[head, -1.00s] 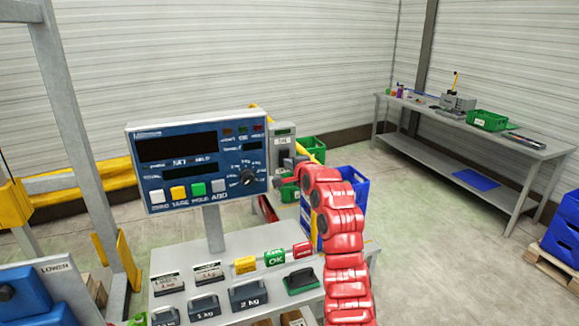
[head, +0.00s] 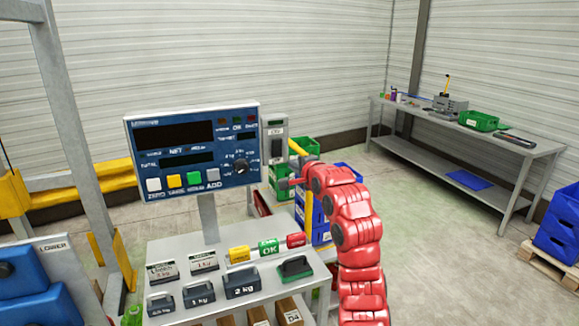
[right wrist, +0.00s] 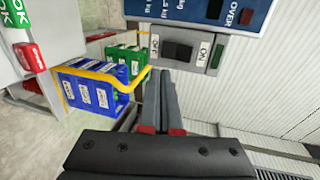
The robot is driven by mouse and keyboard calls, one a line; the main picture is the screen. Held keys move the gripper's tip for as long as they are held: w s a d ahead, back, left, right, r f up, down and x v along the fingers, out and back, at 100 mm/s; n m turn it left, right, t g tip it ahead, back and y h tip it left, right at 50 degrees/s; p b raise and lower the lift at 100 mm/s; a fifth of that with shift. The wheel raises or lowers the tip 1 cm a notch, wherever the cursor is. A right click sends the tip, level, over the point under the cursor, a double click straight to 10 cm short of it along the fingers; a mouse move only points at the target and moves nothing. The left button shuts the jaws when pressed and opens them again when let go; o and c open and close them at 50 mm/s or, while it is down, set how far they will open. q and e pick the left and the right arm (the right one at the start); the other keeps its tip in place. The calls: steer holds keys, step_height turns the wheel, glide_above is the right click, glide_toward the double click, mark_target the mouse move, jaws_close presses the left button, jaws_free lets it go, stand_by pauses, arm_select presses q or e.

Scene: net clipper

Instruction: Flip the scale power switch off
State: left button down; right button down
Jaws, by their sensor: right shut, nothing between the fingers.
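The scale's blue panel (head: 192,152) has dark displays. The grey switch box (head: 274,150) stands at its right edge. In the right wrist view the black rocker switch (right wrist: 178,51) sits between an OFF label (right wrist: 155,46) and an ON label (right wrist: 204,52). Which side is pressed in is hard to tell. My right gripper (head: 284,184) is shut and empty just below the switch box. In the right wrist view its fingertips (right wrist: 160,73) point at the box near the OFF end, apparently a little apart from it. My left gripper is out of view.
A yellow rail (right wrist: 105,77) and blue crates (right wrist: 90,92) are close to my right gripper. Weights (head: 242,283) and the OK block (head: 269,247) are on the scale table (head: 170,247). Free floor lies to the right, before the workbench (head: 470,150).

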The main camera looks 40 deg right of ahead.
steer(key=v, duration=0.2)
steer(key=f+b+v, duration=0.1)
steer(key=v, duration=0.1)
stand_by(0.6)
